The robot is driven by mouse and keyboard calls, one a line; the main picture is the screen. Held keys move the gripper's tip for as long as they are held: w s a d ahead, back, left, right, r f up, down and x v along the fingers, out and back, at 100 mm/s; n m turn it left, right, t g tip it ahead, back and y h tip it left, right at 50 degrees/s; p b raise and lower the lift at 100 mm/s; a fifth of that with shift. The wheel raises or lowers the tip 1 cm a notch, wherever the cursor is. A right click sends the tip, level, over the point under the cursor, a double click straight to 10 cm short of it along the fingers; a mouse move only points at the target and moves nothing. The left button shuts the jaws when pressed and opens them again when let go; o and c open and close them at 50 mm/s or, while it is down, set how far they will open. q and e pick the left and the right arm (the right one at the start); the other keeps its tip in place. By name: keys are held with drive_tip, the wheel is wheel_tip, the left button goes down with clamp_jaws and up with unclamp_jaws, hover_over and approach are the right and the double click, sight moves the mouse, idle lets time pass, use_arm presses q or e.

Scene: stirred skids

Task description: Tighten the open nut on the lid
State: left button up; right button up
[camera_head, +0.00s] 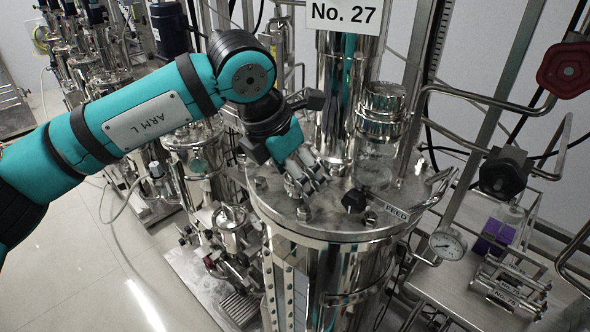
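The steel lid (328,216) tops the polished vessel in the middle of the head view. Several small bolts or nuts sit around its rim, including one at the left (260,184) and one at the front (303,213). A black knob (354,201) stands on the lid right of my gripper. I cannot tell which nut is the open one. My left gripper (305,182) points down at the lid's left part, close above or touching the metal fittings there. Its fingertips blend with these fittings, so its opening and any grip are unclear. My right gripper is out of view.
A steel column with a "No. 27" sign (344,14) rises behind the lid. A "FEED" label (397,211), a pressure gauge (447,245) and bent pipes crowd the right. A red handwheel (566,70) hangs at the upper right. Open floor (85,270) lies at lower left.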

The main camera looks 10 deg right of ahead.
use_arm(q)
drive_tip(key=shift+c, duration=1.6)
drive_tip(key=c, duration=0.9)
drive_tip(key=shift+o, duration=0.2)
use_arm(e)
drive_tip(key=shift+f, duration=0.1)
